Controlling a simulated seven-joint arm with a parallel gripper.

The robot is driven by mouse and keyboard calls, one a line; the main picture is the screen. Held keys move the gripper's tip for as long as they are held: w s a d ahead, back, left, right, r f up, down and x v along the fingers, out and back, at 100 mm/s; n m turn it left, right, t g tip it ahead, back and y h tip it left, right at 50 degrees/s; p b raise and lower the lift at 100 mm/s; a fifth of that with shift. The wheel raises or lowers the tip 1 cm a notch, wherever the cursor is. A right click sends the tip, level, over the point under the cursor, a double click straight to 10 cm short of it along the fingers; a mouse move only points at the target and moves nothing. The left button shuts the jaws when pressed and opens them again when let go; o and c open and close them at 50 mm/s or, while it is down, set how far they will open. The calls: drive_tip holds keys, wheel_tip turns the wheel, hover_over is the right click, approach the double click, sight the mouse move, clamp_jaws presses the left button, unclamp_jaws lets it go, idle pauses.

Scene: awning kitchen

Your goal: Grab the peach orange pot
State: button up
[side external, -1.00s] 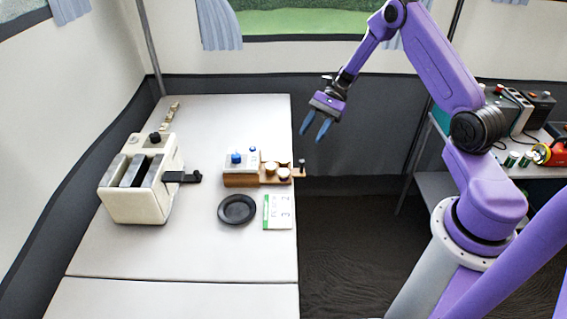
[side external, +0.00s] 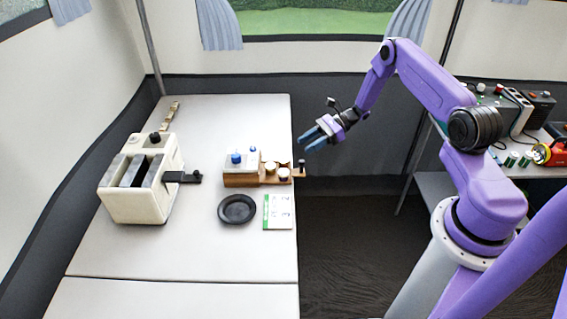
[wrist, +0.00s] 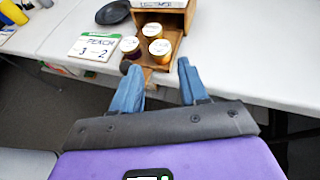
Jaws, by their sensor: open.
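Three small pots with pale lids stand in an open wooden drawer (side external: 293,180). In the wrist view they are a left pot with a dark purplish side (wrist: 130,47), a rear pot (wrist: 152,31) and a right pot with an orange-amber side (wrist: 160,48). Their lid labels are too small to read, so I cannot tell for sure which is peach orange. My gripper (side external: 307,142) is open and empty, above and right of the drawer, apart from the pots. In the wrist view its blue fingertips (wrist: 158,72) point toward the drawer.
The drawer's box has a blue knob (side external: 236,158) on top. A cream toaster-like machine (side external: 135,203) stands at the left. The drawer's dark knob (wrist: 125,67) sticks out past the table edge.

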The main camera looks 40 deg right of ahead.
sight(285, 159)
drive_tip(key=shift+f+x, duration=0.2)
drive_tip(key=shift+x, duration=4.1)
drive_tip(key=shift+s+d, duration=0.1)
drive_tip(key=shift+s, duration=0.05)
drive_tip(key=c, duration=0.7)
